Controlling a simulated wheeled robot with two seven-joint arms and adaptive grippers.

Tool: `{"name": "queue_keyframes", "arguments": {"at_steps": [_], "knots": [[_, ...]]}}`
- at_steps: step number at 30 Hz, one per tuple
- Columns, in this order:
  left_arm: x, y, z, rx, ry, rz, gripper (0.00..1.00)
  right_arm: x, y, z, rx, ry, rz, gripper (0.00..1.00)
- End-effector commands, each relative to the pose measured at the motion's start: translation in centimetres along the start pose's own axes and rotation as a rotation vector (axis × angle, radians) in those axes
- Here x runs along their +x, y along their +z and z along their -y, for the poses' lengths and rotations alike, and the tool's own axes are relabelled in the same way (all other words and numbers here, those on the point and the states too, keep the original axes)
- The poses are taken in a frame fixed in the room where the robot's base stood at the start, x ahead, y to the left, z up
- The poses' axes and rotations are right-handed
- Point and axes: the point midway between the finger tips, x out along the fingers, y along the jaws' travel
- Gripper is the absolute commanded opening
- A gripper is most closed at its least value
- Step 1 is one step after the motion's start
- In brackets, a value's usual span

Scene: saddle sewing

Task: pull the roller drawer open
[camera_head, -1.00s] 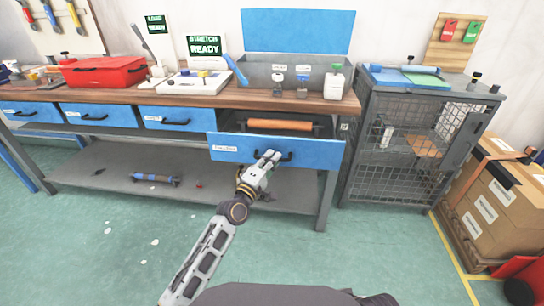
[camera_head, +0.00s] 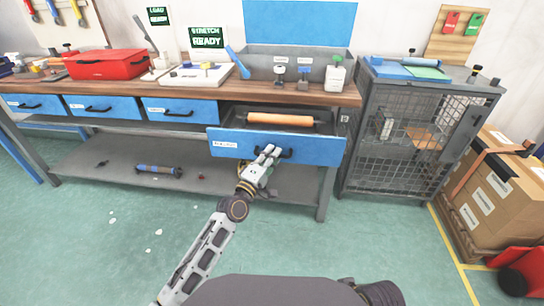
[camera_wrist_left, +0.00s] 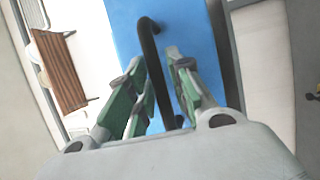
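The roller drawer has a blue front (camera_head: 230,143) with a white label and a black handle (camera_head: 287,154). It stands out from under the bench top, and an orange roller (camera_head: 280,118) shows in the open space behind the front. My left gripper (camera_head: 268,153) is at the handle. The blue drawer front (camera_wrist_left: 190,25) lies just beyond. My right gripper is not in view.
Several shut blue drawers (camera_head: 98,108) line the bench to the left. A lower shelf (camera_head: 110,175) holds a blue-handled tool (camera_head: 158,170). A mesh cabinet (camera_head: 405,150) stands close on the right, with boxes (camera_head: 497,197) beyond it.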

Motion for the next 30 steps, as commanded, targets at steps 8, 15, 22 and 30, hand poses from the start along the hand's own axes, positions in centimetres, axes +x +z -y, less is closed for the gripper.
{"name": "queue_keyframes", "arguments": {"at_steps": [8, 15, 22, 30], "knots": [[-0.2, 0.0, 0.0, 0.0, 0.0, 0.0, 0.21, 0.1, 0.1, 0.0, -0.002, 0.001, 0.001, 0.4], [-1.5, 0.0, 0.0, 0.001, 0.0, 0.0, 0.21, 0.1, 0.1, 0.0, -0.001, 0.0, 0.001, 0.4], [-3.7, 0.0, 0.1, 0.0, -0.002, 0.001, 0.21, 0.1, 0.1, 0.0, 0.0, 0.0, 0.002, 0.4], [-6.5, 0.0, 0.1, 0.0, -0.001, 0.0, 0.21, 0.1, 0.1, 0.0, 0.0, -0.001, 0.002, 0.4]]}}
